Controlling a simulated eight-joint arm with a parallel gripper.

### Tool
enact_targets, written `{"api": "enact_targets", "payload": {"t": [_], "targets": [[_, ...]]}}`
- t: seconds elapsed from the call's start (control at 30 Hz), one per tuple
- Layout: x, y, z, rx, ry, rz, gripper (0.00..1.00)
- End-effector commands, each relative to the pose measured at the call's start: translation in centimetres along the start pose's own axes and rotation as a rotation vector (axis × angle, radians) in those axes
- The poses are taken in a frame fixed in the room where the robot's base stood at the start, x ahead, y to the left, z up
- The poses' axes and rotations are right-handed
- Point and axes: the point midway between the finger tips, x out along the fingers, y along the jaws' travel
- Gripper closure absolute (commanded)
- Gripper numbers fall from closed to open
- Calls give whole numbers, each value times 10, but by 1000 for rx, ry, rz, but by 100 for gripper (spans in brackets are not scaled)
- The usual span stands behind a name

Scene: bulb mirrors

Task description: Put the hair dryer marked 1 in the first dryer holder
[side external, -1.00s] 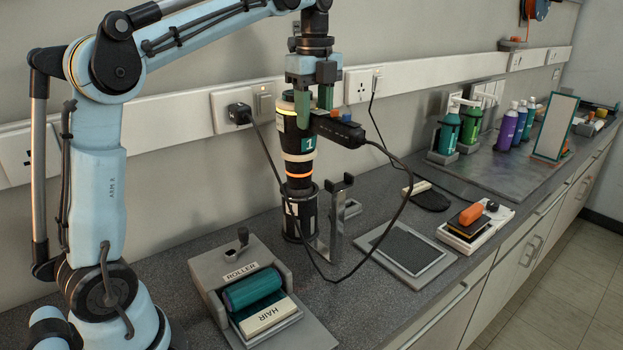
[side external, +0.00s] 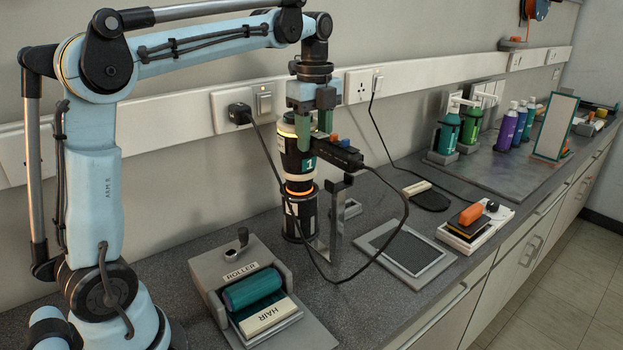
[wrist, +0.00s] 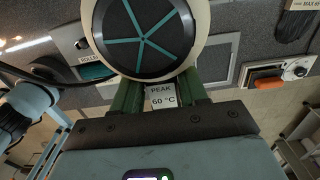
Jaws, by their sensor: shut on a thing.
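The hair dryer marked 1 (side external: 307,166) is upright, black and cream, with a teal 1 label and a glowing orange ring low on its barrel. My gripper (side external: 316,124) is shut on it near its top, green fingers at the handle side. Its lower end is inside the dark cylindrical holder (side external: 300,222), so how deep it sits is hidden. The handle (side external: 340,154) points right, above a forked metal bracket (side external: 335,215); I cannot tell whether they touch. In the wrist view, the dryer's round back grille (wrist: 143,35) is between and beyond my green fingers (wrist: 160,95).
The dryer's black cord loops in front of the bracket to the wall. A roller box (side external: 262,300) stands at front left. A grey pad (side external: 405,250) and a small tray (side external: 475,225) are to the right. Bottles (side external: 510,125) and a mirror (side external: 555,125) stand farther back.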

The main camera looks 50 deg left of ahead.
Motion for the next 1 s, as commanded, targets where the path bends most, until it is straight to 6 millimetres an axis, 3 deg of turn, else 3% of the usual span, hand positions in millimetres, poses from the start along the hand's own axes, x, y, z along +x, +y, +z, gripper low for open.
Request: {"api": "enact_targets", "payload": {"t": [0.7, 0.73, 0.9, 1.0], "targets": [[39, 0, 0, 0, 0, 0, 100], [39, 0, 0, 0, 0, 0, 53], [39, 0, 0, 0, 0, 0, 28], [39, 0, 0, 0, 0, 0, 28]]}}
